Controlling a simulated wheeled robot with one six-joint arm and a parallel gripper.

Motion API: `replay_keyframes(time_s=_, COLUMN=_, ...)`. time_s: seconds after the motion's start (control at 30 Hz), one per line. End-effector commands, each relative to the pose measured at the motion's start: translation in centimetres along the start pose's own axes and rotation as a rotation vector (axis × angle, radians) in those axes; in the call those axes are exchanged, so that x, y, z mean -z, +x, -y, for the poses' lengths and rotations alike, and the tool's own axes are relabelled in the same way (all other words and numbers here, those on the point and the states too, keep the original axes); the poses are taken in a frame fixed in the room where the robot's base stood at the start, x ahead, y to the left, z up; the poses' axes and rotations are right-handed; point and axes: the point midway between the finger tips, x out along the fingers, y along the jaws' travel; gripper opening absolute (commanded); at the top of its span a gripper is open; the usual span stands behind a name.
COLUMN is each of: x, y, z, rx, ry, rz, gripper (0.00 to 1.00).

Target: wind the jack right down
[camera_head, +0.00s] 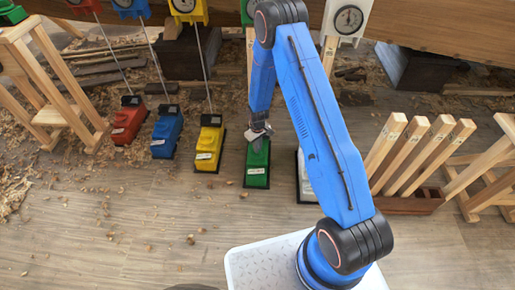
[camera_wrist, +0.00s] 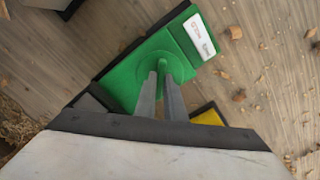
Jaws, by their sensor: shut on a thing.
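The green jack (camera_head: 257,165) stands on the floor in the row of jacks, on a dark base. In the wrist view its green top (camera_wrist: 180,45) carries a round green knob (camera_wrist: 163,68) and a white label. My gripper (camera_head: 259,130) is over the green jack, and in the wrist view its two grey fingers (camera_wrist: 161,75) reach down to the knob and are shut on it. The fingers hide part of the knob.
Red (camera_head: 129,121), blue (camera_head: 167,132) and yellow (camera_head: 209,145) jacks stand to the left; a white jack (camera_head: 305,180) is close on the right, partly behind my arm. Wooden props (camera_head: 415,150) stand in a rack at right. Wood chips litter the floor. The hull (camera_head: 440,35) spans the back.

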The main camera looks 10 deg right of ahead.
Motion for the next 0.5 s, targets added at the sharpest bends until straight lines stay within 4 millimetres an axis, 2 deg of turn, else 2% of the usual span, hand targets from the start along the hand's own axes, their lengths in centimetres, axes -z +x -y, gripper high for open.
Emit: replay_keyframes(time_s=0.5, x=-0.01, y=-0.02, z=0.00, rx=0.000, ry=-0.466, rz=0.000, gripper=0.00)
